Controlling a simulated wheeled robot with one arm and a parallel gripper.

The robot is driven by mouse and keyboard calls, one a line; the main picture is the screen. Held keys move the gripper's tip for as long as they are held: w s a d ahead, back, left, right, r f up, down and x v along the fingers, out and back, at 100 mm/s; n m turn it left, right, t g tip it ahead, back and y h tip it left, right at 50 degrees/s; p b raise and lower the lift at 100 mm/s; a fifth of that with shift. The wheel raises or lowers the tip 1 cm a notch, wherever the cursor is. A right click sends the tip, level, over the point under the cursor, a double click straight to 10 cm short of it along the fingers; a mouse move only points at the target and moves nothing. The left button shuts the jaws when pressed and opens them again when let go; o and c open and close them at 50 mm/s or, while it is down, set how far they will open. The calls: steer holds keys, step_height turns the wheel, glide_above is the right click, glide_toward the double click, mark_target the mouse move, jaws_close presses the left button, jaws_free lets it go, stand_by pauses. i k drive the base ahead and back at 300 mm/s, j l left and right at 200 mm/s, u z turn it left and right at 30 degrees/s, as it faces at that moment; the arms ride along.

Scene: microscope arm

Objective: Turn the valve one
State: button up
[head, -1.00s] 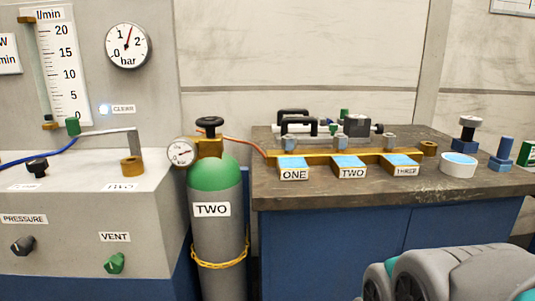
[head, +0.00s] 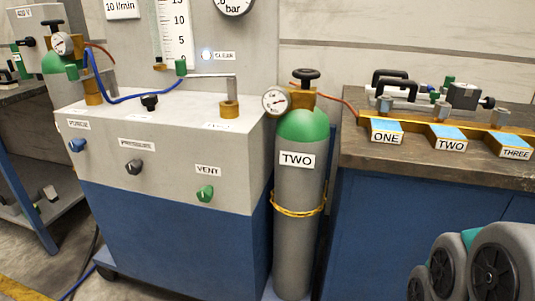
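No part marked as valve one can be made out for certain. A sign ONE (head: 386,137) is on the brass manifold (head: 412,127) on the right bench, beside signs TWO and THREE. A gas cylinder (head: 300,215) labelled TWO has a black handwheel (head: 307,75) and a gauge (head: 275,101) on top. Another green-topped cylinder (head: 57,64) stands at the far left, with its own black handwheel (head: 52,25) and gauge (head: 62,44); its lower body and any label are hidden behind the grey cabinet. My gripper is not in view; grey parts of my arm show at the lower right.
The grey and blue cabinet (head: 160,235) fills the left middle, with a blue knob (head: 77,145), a black PRESSURE knob (head: 134,167) and a green VENT knob (head: 205,193). A blue hose (head: 130,97) runs over it. Floor shows at lower left.

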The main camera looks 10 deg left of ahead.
mark_target(53, 23)
steer(key=u, duration=1.3)
steer(key=i+j, duration=0.3)
steer(key=j, duration=0.2)
steer(key=i+j+u, duration=0.1)
steer(key=i+j, duration=0.2)
steer(key=j, duration=0.2)
steer(key=i+j, duration=0.35)
steer(key=j, duration=0.15)
